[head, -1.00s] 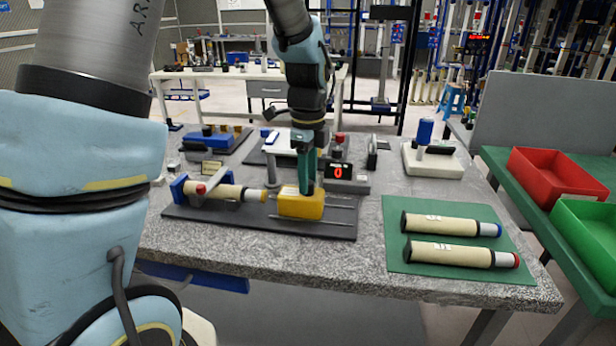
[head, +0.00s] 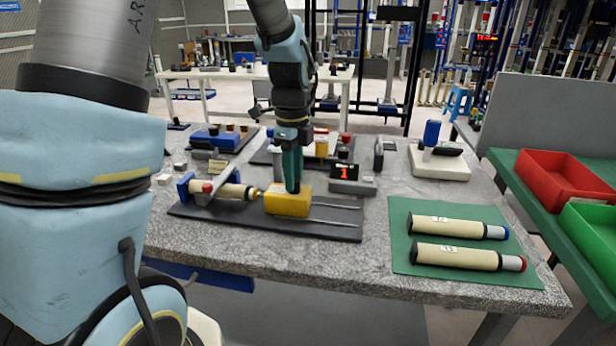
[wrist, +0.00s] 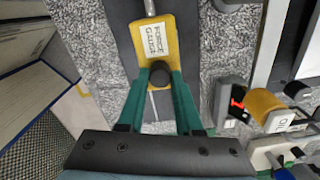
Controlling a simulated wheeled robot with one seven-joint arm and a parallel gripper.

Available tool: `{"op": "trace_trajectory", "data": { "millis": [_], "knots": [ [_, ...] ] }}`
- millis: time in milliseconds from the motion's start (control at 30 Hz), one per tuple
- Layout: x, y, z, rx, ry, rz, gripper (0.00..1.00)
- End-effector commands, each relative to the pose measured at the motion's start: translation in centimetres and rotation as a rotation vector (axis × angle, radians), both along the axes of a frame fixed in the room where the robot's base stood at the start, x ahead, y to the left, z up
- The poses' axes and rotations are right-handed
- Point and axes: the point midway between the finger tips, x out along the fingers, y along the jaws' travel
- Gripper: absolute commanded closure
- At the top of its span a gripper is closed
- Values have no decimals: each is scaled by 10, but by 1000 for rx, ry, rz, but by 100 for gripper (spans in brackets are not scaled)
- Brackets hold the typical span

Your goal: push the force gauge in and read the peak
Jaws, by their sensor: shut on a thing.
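The yellow force gauge (head: 287,203) sits on rails over a dark base plate (head: 335,231). Its label reads "FORCE GAUGE" in the wrist view (wrist: 153,42). My gripper (head: 293,190) points down from above, its green fingers shut on the gauge's black knob (wrist: 160,74). A cream cylinder (head: 230,191) lies in a blue holder (head: 186,186) to the left. Its brass-coloured tip is at or very near the gauge's left side; I cannot tell if they touch. A small display (head: 345,171) behind the gauge shows a red 1.
Two cream cylinders, one blue-ended (head: 455,227) and one red-ended (head: 465,257), lie on a green mat (head: 402,208) at right. Red (head: 560,178) and green (head: 592,225) trays stand farther right. A white-based stand (head: 438,165) is at the back. Bare bench front is clear.

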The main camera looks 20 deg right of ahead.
Motion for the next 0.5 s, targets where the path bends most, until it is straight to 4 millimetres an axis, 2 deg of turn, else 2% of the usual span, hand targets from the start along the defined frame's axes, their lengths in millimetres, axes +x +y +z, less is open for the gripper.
{"op": "trace_trajectory", "data": {
  "millis": [300,333,500],
  "knots": [
    [2,3,0,1,-1,0,100],
    [2,3,0,1,-1,0,64],
    [2,3,0,0,-1,0,45]
  ]
}}
